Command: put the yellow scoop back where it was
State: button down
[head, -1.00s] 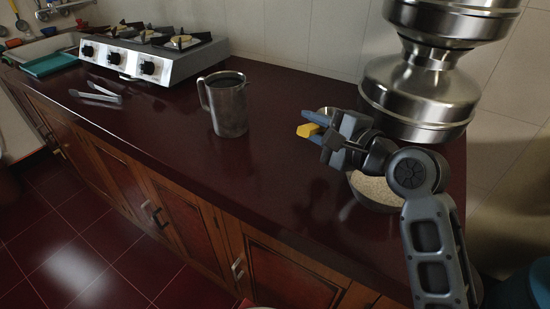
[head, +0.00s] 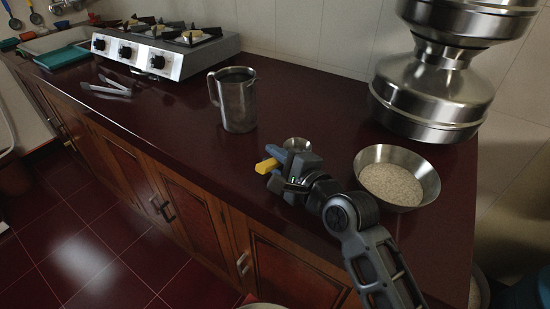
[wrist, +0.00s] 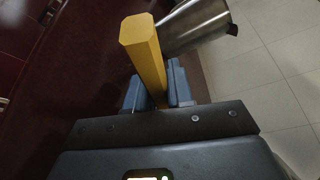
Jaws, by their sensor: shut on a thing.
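My gripper (head: 284,163) is shut on the yellow scoop (head: 267,165), in the head view above the dark red counter, left of the steel bowl. The yellow handle sticks out to the left of the fingers. A small round metal cup (head: 297,144) shows just behind the fingers and looks like the scoop's head; its join with the handle is hidden. In the wrist view the yellow handle (wrist: 143,50) stands up between the two fingers (wrist: 158,90). The steel bowl (head: 400,180) holds pale grain (head: 391,185) and stands on the counter.
A steel jug (head: 236,105) stands behind my gripper, apart from it. A tall steel vessel (head: 430,95) stands behind the bowl. Metal tongs (head: 107,86) and a gas stove (head: 165,50) are far left. The counter (head: 180,110) left of the jug is clear.

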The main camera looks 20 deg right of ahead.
jog(key=c, duration=1)
grip_release()
jog(key=shift+f, duration=0.1)
jog(key=shift+s+r, duration=0.1)
jog(key=shift+r, duration=0.1)
jog(key=v, duration=1.2)
jog(key=shift+b, duration=0.3)
